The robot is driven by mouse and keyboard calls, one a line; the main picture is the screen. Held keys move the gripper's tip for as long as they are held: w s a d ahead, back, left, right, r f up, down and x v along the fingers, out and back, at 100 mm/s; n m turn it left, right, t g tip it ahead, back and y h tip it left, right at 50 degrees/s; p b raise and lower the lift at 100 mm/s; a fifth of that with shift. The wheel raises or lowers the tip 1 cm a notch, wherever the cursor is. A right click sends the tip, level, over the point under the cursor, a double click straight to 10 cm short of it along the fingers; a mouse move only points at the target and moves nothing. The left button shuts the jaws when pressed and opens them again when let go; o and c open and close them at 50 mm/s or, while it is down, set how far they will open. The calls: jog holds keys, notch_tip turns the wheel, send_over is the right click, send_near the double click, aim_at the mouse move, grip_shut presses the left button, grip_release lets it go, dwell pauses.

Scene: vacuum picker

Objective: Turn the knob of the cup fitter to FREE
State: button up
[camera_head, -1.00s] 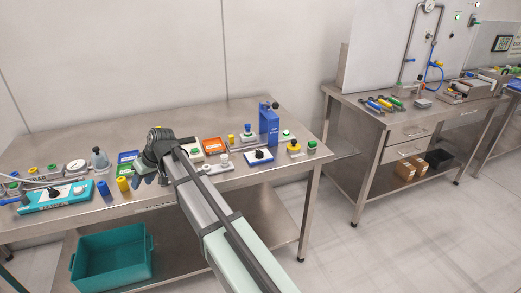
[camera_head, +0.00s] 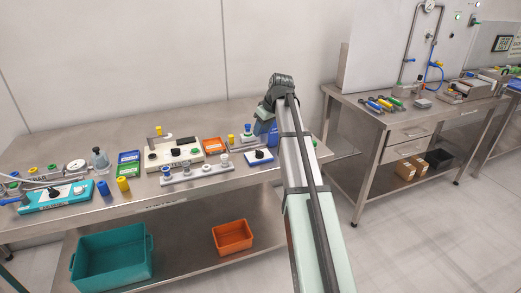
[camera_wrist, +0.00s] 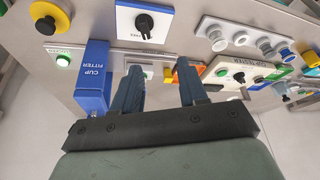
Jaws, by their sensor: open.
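The blue cup fitter (camera_wrist: 92,85), with its name in white letters, stands at the left of the wrist view. In the head view it (camera_head: 273,138) is mostly hidden behind my arm. A white plate with a blue edge (camera_wrist: 125,20) lies near it and carries a black knob (camera_wrist: 144,23) with a pale pointer line; its small lettering is not readable. The knob also shows in the head view (camera_head: 260,154). My gripper (camera_wrist: 160,67) is open and empty, its fingers apart from the knob and beside the cup fitter in the picture.
A yellow-based black button (camera_wrist: 48,18) and a green button (camera_wrist: 63,60) are near the cup fitter. A grey row of round fittings (camera_wrist: 240,38) and a white tester box (camera_wrist: 242,73) lie to the right. An orange crate (camera_head: 232,237) and teal crate (camera_head: 112,258) are under the table.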

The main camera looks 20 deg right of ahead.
aim_at(260, 151)
jog(key=d+x, duration=0.1)
jog(key=x, duration=0.3)
jog(key=d+x, duration=0.1)
jog(key=x, duration=0.7)
jog(key=shift+s+d+f, duration=0.1)
jog(key=shift+d+f, duration=0.25)
jog(key=shift+f, duration=0.25)
jog(key=shift+c, duration=0.4)
grip_shut()
